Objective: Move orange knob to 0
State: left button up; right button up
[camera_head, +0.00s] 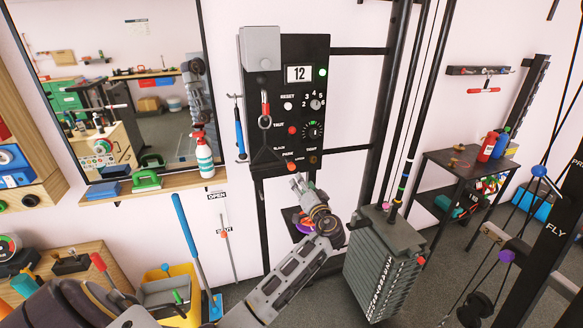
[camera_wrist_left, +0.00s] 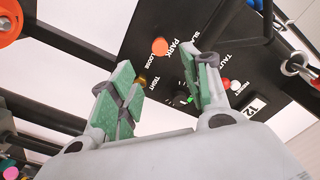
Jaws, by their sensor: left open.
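A black panel (camera_head: 291,80) with a display reading 12 is on the wall; its labels and a corner also show in the wrist view (camera_wrist_left: 200,20). A round orange knob (camera_head: 291,166) is at its lower edge by the PARK label; it shows in the wrist view (camera_wrist_left: 160,46) too. A brownish knob (camera_head: 313,160) sits to its right. No 0 mark is legible. My left gripper (camera_head: 297,180) is just below the panel's lower edge. Its green-padded fingers (camera_wrist_left: 160,90) are open and empty, pointing towards the panel, apart from the orange knob. My right gripper is not in view.
A grey weight stack (camera_head: 383,265) with black uprights stands to the right of my left arm. A shelf (camera_head: 150,182) with a spray bottle (camera_head: 203,153) is under the mirror on the left.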

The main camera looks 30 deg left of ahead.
aim_at(292, 167)
pick_arm(q)
jog(key=shift+w, duration=0.1)
jog(key=p+x, duration=0.2)
jog(key=x, duration=0.9)
jog(key=shift+a+r, duration=0.1)
jog(key=shift+x, duration=0.95)
jog(key=shift+w+a, duration=0.2)
jog(key=shift+w, duration=0.05)
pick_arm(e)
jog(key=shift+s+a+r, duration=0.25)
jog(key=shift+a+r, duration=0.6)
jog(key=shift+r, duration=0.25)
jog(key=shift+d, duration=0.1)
pick_arm(q)
jog(key=c, duration=1)
grip_shut()
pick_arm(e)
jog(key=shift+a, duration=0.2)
